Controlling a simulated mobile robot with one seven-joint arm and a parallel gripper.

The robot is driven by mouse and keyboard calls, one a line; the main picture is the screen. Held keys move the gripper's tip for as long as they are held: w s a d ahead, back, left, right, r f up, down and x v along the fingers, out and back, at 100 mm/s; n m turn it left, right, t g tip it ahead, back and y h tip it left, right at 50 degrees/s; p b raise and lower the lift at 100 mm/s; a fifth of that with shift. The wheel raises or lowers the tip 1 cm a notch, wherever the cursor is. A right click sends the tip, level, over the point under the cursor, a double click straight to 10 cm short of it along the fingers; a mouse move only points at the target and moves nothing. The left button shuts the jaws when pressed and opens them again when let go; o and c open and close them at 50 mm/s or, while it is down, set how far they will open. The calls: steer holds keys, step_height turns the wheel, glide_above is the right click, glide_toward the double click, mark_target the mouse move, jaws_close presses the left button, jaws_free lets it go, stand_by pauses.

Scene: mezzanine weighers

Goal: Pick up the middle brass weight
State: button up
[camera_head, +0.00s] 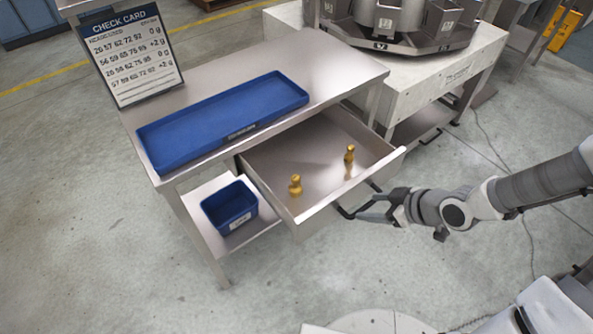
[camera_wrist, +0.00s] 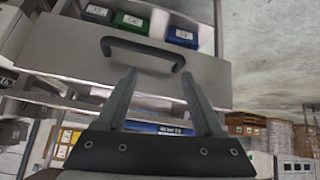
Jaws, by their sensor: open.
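Two brass weights stand upright and apart in the open metal drawer (camera_head: 268,160). A thicker one (camera_head: 295,185) stands near the drawer's left front, and a slimmer one (camera_head: 349,153) stands farther right. Only two weights show, so I cannot tell which is the middle one. My gripper (camera_head: 362,209) is outside the drawer, by the dark handle (camera_head: 374,186) on its front. In the wrist view, my gripper's (camera_wrist: 159,75) fingers are apart, with the handle (camera_wrist: 143,49) just beyond the tips and nothing held. I cannot tell whether they touch it.
A long blue tray (camera_head: 220,118) lies on the steel table above the drawer. A check card (camera_head: 128,55) stands at the table's back left. A small blue bin (camera_head: 230,207) sits on the lower shelf. A weigher stand (camera_head: 440,80) is at the back right.

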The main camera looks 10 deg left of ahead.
steer(key=s+a+r+t+y+p, duration=0.1)
steer(key=s+a+r+y+p, duration=0.1)
steer(key=a+r+y, duration=0.3)
steer(key=h+b, duration=0.1)
steer(key=b, duration=0.4)
glide_toward(297, 178)
steer(key=x, duration=0.2)
steer(key=shift+b+x, duration=1)
steer(key=shift+x, duration=2.15)
jaws_close()
